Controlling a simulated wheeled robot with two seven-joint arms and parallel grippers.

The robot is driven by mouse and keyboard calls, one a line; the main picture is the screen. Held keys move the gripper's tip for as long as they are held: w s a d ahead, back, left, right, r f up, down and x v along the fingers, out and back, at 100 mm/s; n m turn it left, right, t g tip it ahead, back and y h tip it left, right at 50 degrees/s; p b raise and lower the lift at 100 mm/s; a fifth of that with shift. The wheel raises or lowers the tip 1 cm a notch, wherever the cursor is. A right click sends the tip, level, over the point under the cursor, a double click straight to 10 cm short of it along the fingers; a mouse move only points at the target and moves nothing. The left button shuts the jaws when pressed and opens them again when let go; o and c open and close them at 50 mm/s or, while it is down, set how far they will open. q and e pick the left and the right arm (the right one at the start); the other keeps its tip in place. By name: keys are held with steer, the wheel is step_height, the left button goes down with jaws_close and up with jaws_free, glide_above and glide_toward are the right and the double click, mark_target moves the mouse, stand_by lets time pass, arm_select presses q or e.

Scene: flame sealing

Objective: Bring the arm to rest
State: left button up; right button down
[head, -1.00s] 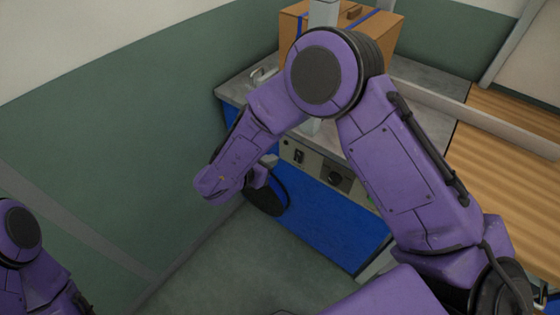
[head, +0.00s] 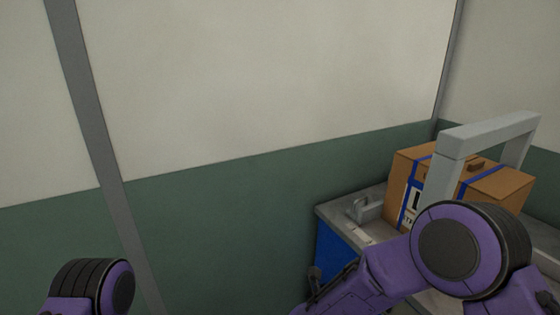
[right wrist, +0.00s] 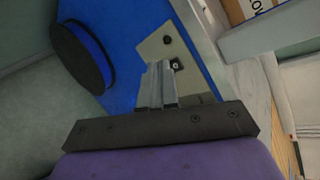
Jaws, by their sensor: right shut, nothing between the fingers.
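My right gripper (right wrist: 160,85) is shut and empty in the right wrist view, in front of the blue cabinet front (right wrist: 130,35) and its metal control panel (right wrist: 172,50). In the head view my right arm (head: 450,250) bends at the lower right, in front of the counter, and its gripper is out of the picture. My left arm (head: 92,285) shows only as one joint at the lower left. Its gripper is out of view.
A cardboard box (head: 495,190) with blue straps sits on the grey counter (head: 335,214), partly behind a grey arch (head: 490,132). A metal bracket (head: 362,207) stands at the counter's left end. Left of the counter is open.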

steer(key=s+d+f+n+g+y, duration=0.1)
steer(key=s+d+f+n+y, duration=0.25)
steer(key=s+f+n, duration=0.75)
steer(key=s+d+f+n+g+y, duration=0.15)
steer(key=s+d+f+n, duration=0.4)
steer(key=n, duration=0.85)
steer(key=s+d+f+n+g, duration=0.1)
steer(key=s, duration=0.6)
steer(key=s+d+f+g, duration=0.2)
steer(key=s, duration=0.5)
steer(key=shift+f+n+y, duration=0.2)
steer(key=shift+n+y, duration=0.1)
steer(key=shift+n, duration=0.1)
steer(key=shift+s, duration=0.1)
